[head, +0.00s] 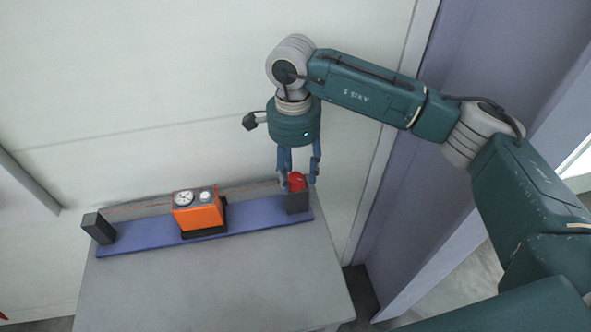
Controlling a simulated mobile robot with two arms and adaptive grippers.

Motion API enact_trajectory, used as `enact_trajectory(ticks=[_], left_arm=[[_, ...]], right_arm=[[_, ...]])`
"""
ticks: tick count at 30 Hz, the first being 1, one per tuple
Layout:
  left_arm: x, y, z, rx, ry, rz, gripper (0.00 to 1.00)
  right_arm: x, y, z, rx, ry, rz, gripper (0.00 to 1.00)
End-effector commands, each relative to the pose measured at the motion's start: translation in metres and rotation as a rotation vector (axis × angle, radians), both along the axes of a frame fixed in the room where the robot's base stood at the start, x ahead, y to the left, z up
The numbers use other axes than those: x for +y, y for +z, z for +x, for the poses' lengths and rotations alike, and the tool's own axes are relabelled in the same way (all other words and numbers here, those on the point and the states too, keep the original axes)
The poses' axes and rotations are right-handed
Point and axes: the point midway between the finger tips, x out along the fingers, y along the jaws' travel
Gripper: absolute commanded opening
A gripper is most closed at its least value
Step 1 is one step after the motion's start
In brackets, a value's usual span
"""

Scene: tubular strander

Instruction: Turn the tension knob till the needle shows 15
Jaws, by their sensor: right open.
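The red tension knob (296,181) sits on top of a dark block at the right end of a blue rail. My right gripper (299,178) points down over it, its blue fingers apart on either side of the knob. I cannot tell whether the fingers touch it. An orange gauge box (198,217) with a round white dial (183,198) and a smaller round part beside it stands mid-rail. The needle reading is too small to make out. My left gripper is not in view.
The blue rail (140,239) lies along the back of a grey table (230,290), with a dark block (99,228) at its left end. A pale wall rises close behind. The table's front is clear.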

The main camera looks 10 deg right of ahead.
Motion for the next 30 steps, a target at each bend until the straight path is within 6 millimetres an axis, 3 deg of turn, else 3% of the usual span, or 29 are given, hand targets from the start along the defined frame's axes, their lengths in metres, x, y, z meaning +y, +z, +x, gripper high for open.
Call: enact_trajectory(ticks=[5,12,17,24,30], left_arm=[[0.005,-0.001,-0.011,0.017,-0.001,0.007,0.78],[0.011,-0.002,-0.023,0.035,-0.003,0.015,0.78],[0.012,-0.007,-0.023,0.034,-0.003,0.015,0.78],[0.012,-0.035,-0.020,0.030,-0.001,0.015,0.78],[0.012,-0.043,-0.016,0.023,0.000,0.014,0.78]], right_arm=[[0.000,0.000,0.000,0.000,0.000,0.000,0.47],[0.000,0.000,0.000,0.000,-0.001,0.000,0.02],[0.000,-0.002,0.000,-0.001,-0.024,0.000,0.02],[-0.001,-0.005,0.001,-0.003,-0.250,0.000,0.02],[-0.001,-0.001,0.001,-0.003,-0.382,0.000,0.02]])
